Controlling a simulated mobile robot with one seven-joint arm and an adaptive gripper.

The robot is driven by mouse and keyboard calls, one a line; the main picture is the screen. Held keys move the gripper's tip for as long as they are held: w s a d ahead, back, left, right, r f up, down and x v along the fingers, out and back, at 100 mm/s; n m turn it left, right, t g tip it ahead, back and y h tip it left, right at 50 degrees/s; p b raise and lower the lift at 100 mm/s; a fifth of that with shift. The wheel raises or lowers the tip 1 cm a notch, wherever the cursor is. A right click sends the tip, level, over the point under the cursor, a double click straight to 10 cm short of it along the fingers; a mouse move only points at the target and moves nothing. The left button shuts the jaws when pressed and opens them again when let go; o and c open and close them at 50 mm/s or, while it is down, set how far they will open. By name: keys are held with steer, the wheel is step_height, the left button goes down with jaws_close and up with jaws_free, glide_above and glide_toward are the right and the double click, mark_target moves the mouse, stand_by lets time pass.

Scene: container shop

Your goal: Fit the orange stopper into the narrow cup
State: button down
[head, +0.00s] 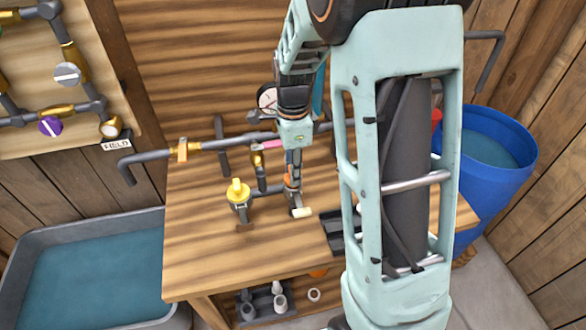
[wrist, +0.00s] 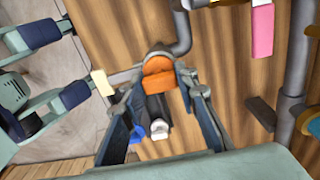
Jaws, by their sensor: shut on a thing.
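My gripper (wrist: 158,82) is shut on the orange stopper (wrist: 158,68), which sits between the two fingertips in the wrist view. In the head view my gripper (head: 293,178) points down over the wooden table, and a bit of orange (head: 288,180) shows at its fingers. A grey part with a white end (wrist: 159,128) lies below the stopper between the fingers; I cannot tell whether it touches the stopper. I cannot pick out the narrow cup for certain; it may be hidden by my arm or gripper.
The wooden table (head: 200,265) carries a yellow-topped fitting (head: 238,192) left of my gripper. A grey pipe with an orange handle (head: 182,150) runs along the back. A dark tray (head: 333,232) is partly behind my arm. A blue barrel (head: 510,170) stands right; a water trough (head: 90,265) stands left.

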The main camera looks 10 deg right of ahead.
steer(key=shift+f+b, duration=0.4)
steer(key=shift+f, duration=0.2)
steer(key=c, duration=1.4)
jaws_free()
steer(key=shift+c, duration=0.2)
steer(key=shift+r, duration=0.1)
step_height(320, 180, up, 12)
steer(key=shift+d, duration=0.1)
